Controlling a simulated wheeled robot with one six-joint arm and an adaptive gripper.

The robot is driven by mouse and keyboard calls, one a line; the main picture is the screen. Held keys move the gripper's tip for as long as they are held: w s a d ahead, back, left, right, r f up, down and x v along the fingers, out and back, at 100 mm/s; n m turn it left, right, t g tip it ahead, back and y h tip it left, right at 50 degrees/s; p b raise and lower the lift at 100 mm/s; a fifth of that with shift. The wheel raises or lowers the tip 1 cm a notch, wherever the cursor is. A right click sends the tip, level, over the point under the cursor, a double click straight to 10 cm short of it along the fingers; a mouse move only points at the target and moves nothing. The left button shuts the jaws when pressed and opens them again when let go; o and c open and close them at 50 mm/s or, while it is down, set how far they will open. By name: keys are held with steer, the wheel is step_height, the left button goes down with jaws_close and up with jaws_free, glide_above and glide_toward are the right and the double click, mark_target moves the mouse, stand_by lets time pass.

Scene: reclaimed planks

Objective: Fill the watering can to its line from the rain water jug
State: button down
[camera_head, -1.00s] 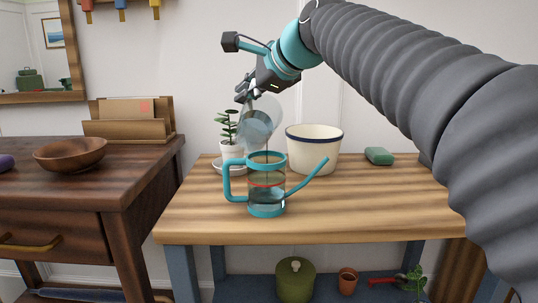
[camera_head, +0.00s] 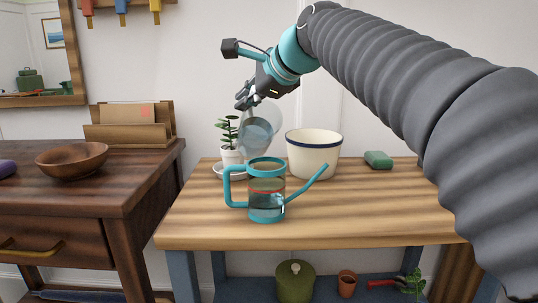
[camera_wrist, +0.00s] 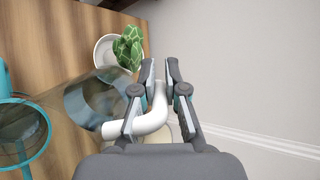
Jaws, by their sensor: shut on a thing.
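The watering can (camera_head: 267,213) is clear with a teal rim, handle and spout and a red line around its body. It stands upright on the planked table, with water in its lower part; the surface looks below the red line. The clear rain water jug (camera_head: 262,122) is held tilted above and just behind the can's rim, with bluish water inside. My gripper (camera_head: 243,98) is shut on the jug's white handle, which shows in the wrist view (camera_wrist: 152,122). In that view the jug's mouth is near the can's teal rim (camera_wrist: 38,150). Whether water is streaming I cannot tell.
A potted plant (camera_head: 229,157) on a saucer stands close behind the jug. A cream pot (camera_head: 314,155) with a blue rim is right of it, and a green block (camera_head: 379,159) lies farther right. The table's front right is clear. A dark cabinet with a bowl (camera_head: 72,160) stands left.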

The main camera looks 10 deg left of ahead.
steer(key=p, duration=0.1)
steer(key=g+p, duration=0.1)
steer(key=shift+w+a+r+h+p, duration=0.15)
steer(key=shift+w+r+h+p, duration=0.1)
steer(key=shift+r+h+p, duration=0.15)
steer(key=f+p, duration=0.1)
steer(key=w+f+g+h+p, duration=0.1)
steer(key=f+p, duration=0.1)
steer(key=shift+w+a+m+g, duration=0.15)
steer(key=shift+a+m+g, duration=0.15)
steer(key=shift+a+m, duration=0.1)
steer(key=shift+f, duration=0.2)
steer(key=shift+w+a+f+m+g+h+p, duration=0.15)
steer(key=shift+w+a+f+g+h+p, duration=0.3)
steer(key=shift+p, duration=0.45)
steer(key=shift+w+f+m+g+h+p, duration=0.2)
steer(key=shift+w+g+h+p, duration=0.15)
steer(key=shift+w+g+p, duration=0.35)
steer(key=shift+w+a+f+m+g+h+p, duration=0.15)
steer(key=shift+w+a+f+g+h+p, duration=0.2)
steer(key=shift+g+p, duration=0.55)
steer(key=shift+w+f+g+h, duration=0.1)
steer(key=shift+w+g+h, duration=0.2)
steer(key=shift+g+h, duration=0.05)
steer(key=shift+m+g, duration=0.3)
